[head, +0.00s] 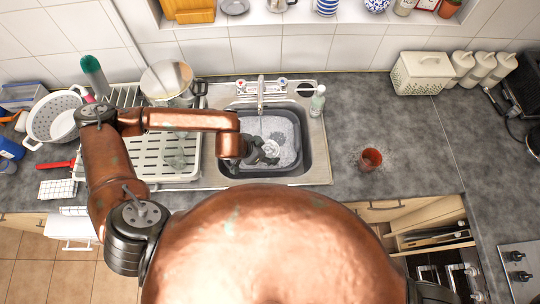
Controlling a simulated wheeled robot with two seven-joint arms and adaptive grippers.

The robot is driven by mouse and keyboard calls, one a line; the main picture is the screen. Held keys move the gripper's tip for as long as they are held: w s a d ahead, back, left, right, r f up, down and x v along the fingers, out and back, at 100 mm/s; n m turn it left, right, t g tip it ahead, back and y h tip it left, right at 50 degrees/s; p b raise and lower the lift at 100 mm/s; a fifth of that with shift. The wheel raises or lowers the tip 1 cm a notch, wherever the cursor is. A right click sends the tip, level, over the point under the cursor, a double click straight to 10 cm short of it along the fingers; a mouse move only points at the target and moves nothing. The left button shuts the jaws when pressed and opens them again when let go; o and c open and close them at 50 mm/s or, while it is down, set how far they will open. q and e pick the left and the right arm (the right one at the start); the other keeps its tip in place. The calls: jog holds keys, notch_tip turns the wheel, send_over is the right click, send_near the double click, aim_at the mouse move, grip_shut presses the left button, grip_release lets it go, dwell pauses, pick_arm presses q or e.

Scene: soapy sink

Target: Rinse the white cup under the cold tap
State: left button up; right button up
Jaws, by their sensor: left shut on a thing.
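The white cup (271,147) is over the soapy basin in the sink (298,120), near its middle. My left gripper (262,153) reaches in from the left and is shut on the cup, covering part of it. The tap (261,95) stands at the back of the sink, behind the cup. I cannot tell whether water is running or touching the cup. My right gripper is not in view.
A soap bottle (317,102) stands at the sink's back right corner.

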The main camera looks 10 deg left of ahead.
pick_arm(q)
jog(key=shift+w+a+f, duration=0.15)
jog(key=shift+w+a, duration=0.3)
jog(key=shift+w, duration=0.3)
jog(key=w+a+f+b, duration=0.1)
jog(key=w+a+b, duration=0.1)
jog(key=w, duration=0.5)
jog(key=shift+a+f, duration=0.3)
jog(key=shift+a, duration=0.6)
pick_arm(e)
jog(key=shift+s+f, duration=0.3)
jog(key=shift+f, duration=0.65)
pick_arm(q)
jog(key=shift+w+d, duration=0.1)
jog(key=shift+d, duration=0.1)
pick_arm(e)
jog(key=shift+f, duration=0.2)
pick_arm(q)
jog(key=shift+w+d+b, duration=0.2)
jog(key=shift+d+b, duration=0.15)
jog(key=shift+b, duration=0.15)
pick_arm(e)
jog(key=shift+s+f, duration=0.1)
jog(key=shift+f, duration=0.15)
pick_arm(q)
jog(key=shift+s+a, duration=0.1)
jog(key=shift+a, duration=0.1)
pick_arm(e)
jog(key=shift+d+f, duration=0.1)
